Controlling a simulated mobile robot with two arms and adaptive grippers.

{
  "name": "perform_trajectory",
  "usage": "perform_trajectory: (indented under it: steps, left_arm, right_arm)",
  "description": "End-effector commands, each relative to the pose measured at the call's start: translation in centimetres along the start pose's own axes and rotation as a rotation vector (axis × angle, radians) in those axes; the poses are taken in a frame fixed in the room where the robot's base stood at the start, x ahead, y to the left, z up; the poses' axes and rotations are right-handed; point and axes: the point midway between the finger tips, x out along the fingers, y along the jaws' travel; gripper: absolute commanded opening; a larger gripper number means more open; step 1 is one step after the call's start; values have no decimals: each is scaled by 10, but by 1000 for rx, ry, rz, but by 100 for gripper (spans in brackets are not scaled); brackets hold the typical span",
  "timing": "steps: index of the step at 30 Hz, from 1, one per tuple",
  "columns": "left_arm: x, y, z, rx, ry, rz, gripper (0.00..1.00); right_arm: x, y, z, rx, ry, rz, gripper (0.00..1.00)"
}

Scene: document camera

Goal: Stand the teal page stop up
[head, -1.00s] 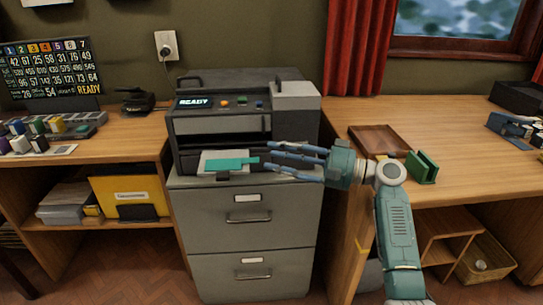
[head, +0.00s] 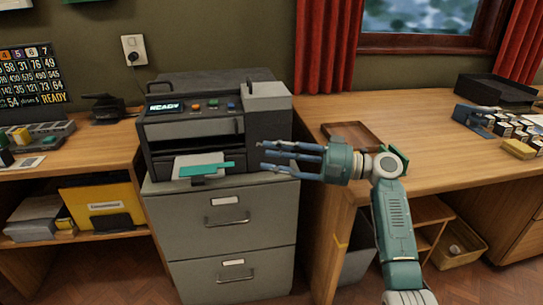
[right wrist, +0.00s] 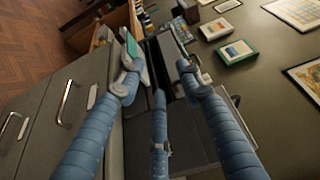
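The teal page stop (head: 207,170) lies flat across the front tray of the grey document machine (head: 190,130), over a pale sheet. It points right, towards my right gripper. My right gripper (head: 262,157) is open and empty, its blue fingers spread just right of the page stop, with a gap between in the picture. In the right wrist view the fingers (right wrist: 158,88) are spread, and a teal piece (right wrist: 134,45), probably the page stop, shows partly behind the left finger. My left gripper is not in view.
The machine stands on a grey drawer cabinet (head: 228,245). A brown tray (head: 350,134) lies on the right desk, with a green holder mostly hidden behind my wrist. A left desk (head: 110,150) stands close to the machine. The right desk's middle is clear.

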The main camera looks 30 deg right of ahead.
Motion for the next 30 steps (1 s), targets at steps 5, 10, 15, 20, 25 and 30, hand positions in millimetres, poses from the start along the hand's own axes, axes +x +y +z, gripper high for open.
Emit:
perform_trajectory:
  steps: [5, 10, 15, 20, 25, 30]
  left_arm:
    - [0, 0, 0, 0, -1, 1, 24]
    - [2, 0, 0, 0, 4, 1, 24]
    - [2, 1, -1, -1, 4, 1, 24]
    - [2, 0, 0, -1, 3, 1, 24]
    - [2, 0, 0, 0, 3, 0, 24]
    - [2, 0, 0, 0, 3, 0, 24]
  right_arm:
    - [0, 0, 0, 0, 0, 0, 36]
    - [0, 0, 0, 0, 1, 0, 36]
    - [-1, 0, 0, 0, 1, 0, 36]
    - [-16, 2, 0, 0, 2, 3, 36]
    - [-52, 1, -1, -1, 3, 5, 36]
    - [-87, 1, 0, 1, 2, 3, 36]
